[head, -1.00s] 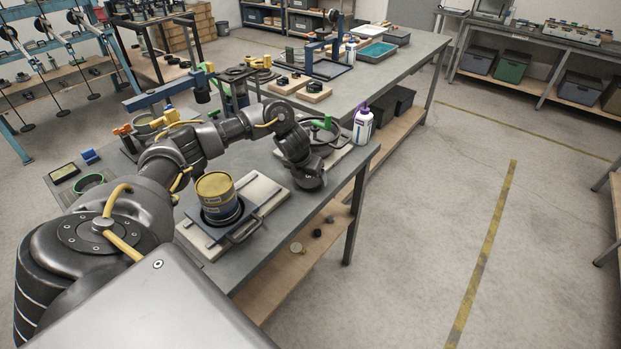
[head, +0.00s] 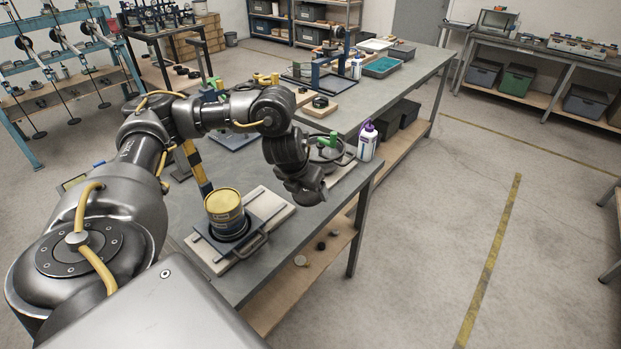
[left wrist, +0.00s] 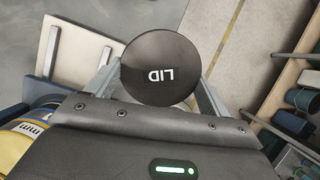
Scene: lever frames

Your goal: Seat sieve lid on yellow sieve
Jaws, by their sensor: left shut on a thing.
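The yellow sieve (head: 224,204) stands upright on a dark ring in a base plate with a metal handle, on the work table. Its top looks flat and yellowish, with no dark lid on it. Part of it also shows at the lower left of the left wrist view (left wrist: 14,145). The sieve lid (left wrist: 160,68) is a round black disc marked "LID". My left gripper (head: 308,194) is shut on it, with a finger at either side in the left wrist view. The gripper hangs to the right of the sieve, apart from it. The lid cannot be made out in the head view.
A pale board (head: 275,208) lies under the sieve's base plate. A white bottle with a purple cap (head: 367,143) stands near the table's right edge, beyond my gripper. Small dark pieces lie on the lower shelf (head: 285,285). Open floor lies to the right.

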